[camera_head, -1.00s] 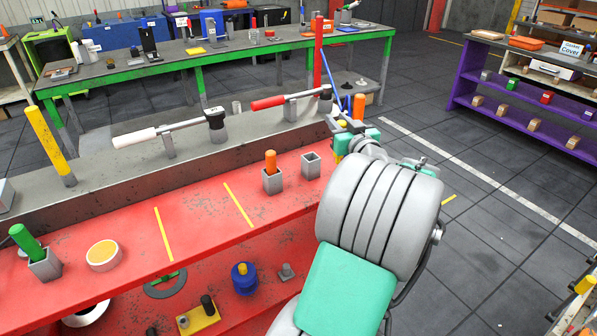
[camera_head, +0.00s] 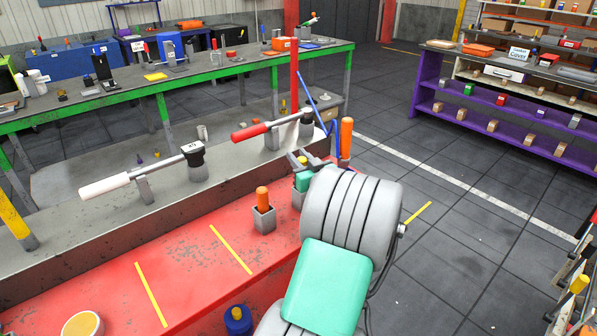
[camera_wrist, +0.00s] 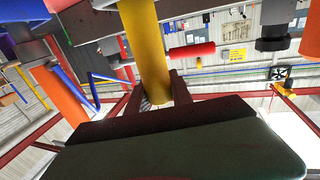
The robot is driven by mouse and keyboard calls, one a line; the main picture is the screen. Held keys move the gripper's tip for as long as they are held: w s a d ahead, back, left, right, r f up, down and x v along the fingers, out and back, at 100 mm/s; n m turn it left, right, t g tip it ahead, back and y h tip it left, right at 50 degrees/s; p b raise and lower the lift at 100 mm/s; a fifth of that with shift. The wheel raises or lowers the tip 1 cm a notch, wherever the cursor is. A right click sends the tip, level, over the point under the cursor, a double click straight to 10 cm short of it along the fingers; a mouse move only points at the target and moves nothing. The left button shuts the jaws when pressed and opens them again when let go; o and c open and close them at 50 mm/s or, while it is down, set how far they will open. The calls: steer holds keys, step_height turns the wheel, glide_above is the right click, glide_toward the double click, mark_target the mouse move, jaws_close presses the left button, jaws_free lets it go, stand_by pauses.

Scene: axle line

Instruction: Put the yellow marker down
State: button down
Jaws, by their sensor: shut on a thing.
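The yellow marker (camera_wrist: 147,45) is a thick yellow cylinder in the wrist view. My gripper (camera_wrist: 162,97) is shut on one end of it. In the head view, my gripper (camera_head: 299,168) is at the right part of the red bench (camera_head: 190,275), partly behind my arm, and the held marker cannot be made out. A small grey square holder (camera_head: 298,199) shows just below the gripper, mostly covered. I cannot tell whether the marker touches it. A matching holder (camera_head: 264,221) to its left has an orange marker (camera_head: 262,197) upright in it.
A torque wrench with a red handle (camera_head: 249,132) and one with a white handle (camera_head: 104,186) rest on stands behind. An orange post (camera_head: 346,138) stands close right of my gripper. Yellow tape (camera_head: 230,248) lines the red bench.

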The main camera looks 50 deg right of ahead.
steer(key=shift+f, duration=1.85)
steer(key=c, duration=1.1)
jaws_free()
steer(key=shift+r, duration=0.1)
steer(key=shift+c, duration=0.2)
steer(key=shift+r, duration=0.1)
steer(key=shift+s+a, duration=0.1)
steer(key=shift+s, duration=0.2)
steer(key=b+v, duration=0.2)
steer(key=v, duration=0.9)
steer(key=shift+s+a+b, duration=0.15)
steer(key=shift+a+b, duration=0.05)
steer(key=shift+b, duration=0.2)
